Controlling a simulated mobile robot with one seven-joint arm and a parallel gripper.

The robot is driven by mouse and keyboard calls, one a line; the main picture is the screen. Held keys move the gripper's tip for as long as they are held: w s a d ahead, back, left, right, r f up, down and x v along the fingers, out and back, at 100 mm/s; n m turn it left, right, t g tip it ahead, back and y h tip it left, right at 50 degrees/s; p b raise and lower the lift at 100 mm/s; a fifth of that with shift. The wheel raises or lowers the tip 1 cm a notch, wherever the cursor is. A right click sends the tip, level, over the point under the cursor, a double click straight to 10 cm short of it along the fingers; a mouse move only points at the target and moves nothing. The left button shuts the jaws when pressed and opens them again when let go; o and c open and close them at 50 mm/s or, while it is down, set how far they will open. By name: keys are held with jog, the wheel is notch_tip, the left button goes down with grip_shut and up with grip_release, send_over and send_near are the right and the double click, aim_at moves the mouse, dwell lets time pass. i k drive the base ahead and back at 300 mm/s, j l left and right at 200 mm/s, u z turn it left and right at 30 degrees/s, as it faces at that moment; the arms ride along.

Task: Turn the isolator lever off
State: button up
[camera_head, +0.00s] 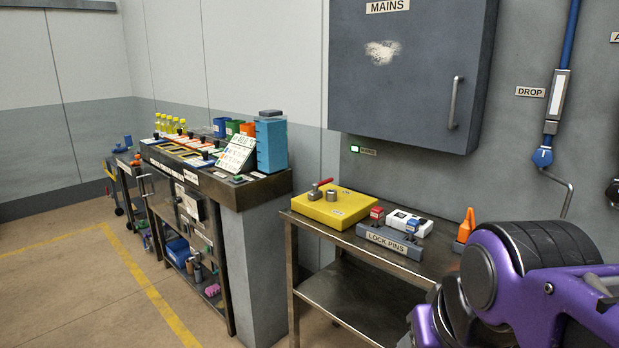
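No part is labelled as the isolator lever, so I cannot tell for sure which it is. A yellow box (331,207) lies on the metal side table, and a small red-handled lever (320,187) sits on its top, beside a short metal knob (332,196). A grey cabinet (408,85) marked MAINS hangs on the wall above, its door shut, with a vertical bar handle (456,102) on the right; its inside is hidden. My purple and black arm fills the lower right corner. My gripper is not in view.
The metal side table (345,302) also carries a grey LOCK PINS rack (389,241), a white device (409,222) and an orange item (466,226). A blue pipe (569,45) runs down the wall by a DROP label. A cluttered workbench (262,190) stands left; the floor (75,285) there is clear.

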aim_at(315, 186)
jog(key=i+j, duration=0.3)
jog(key=i, duration=0.2)
jog(key=i+j+z, duration=0.25)
jog(key=i+j, duration=0.15)
jog(key=i+j+z, duration=0.2)
jog(key=i+j, duration=0.2)
jog(key=j, duration=0.15)
